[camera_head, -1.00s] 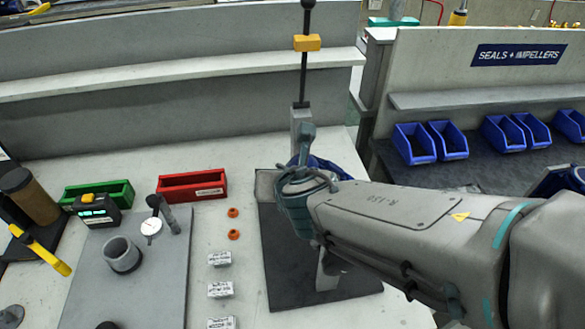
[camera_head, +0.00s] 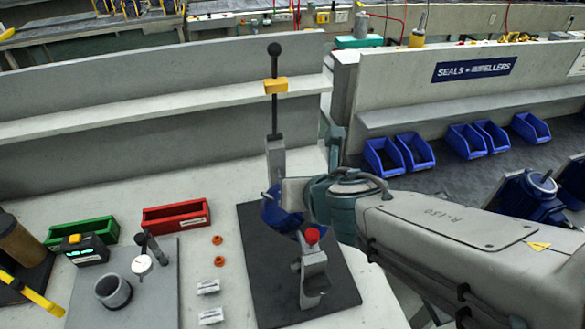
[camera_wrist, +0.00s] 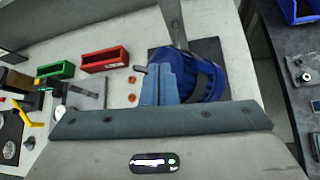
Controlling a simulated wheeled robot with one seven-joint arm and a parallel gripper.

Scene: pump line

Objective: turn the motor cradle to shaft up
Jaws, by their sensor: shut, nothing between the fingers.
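The motor cradle has a rear grey post (camera_head: 276,158) and a front grey post with a red knob (camera_head: 312,236), both on a dark base plate (camera_head: 262,295). The blue motor (camera_head: 279,214) sits between the posts, partly hidden by my arm. In the wrist view the motor (camera_wrist: 205,82) lies on its side, and a short grey stub, possibly its shaft, points left. My gripper (camera_wrist: 157,70) is shut and empty, its fingers in front of the motor's left part; I cannot tell whether they touch. In the head view the fingers are hidden.
A black rod with a yellow block (camera_head: 276,86) rises above the rear post. Red (camera_head: 176,216) and green (camera_head: 82,232) bins, orange rings (camera_head: 218,240) and a grey mat with a cup (camera_head: 114,291) are left. Blue bins (camera_head: 414,151) stand on the right bench.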

